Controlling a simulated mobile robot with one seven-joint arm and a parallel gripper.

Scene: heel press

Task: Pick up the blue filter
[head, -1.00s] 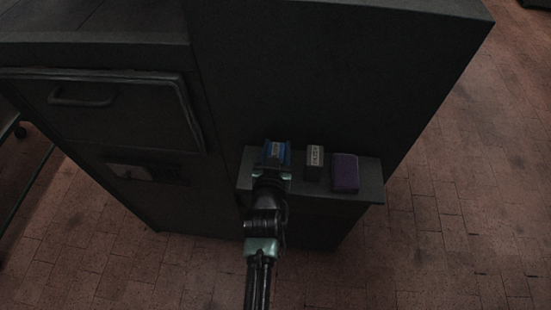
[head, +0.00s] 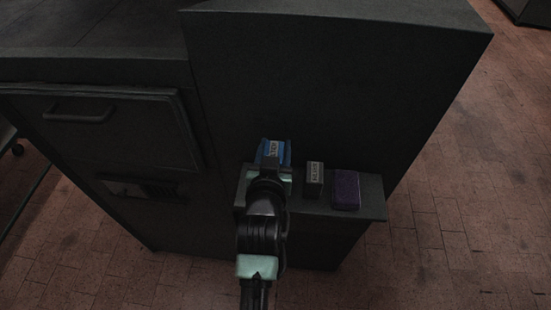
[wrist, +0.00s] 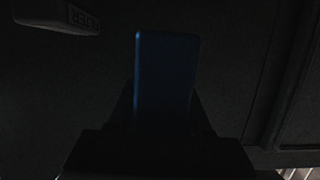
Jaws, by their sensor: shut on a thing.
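The blue filter (head: 274,150) is a small block with a pale label, at the left end of the shelf in the head view. My gripper (head: 272,165) is shut on it, with a jaw at either side. In the wrist view the blue filter (wrist: 166,75) stands between the dark jaws of my gripper (wrist: 165,115). My gripper hides its lower part, and the wrist view is very dark. It appears raised above the shelf, though the gap under it is hidden.
A grey labelled filter (head: 314,179) and a purple block (head: 346,189) stand on the shelf (head: 375,197) to the right. The grey one shows upper left in the wrist view (wrist: 60,15). A tall dark cabinet wall (head: 330,90) rises behind. A drawer handle (head: 80,111) is at left.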

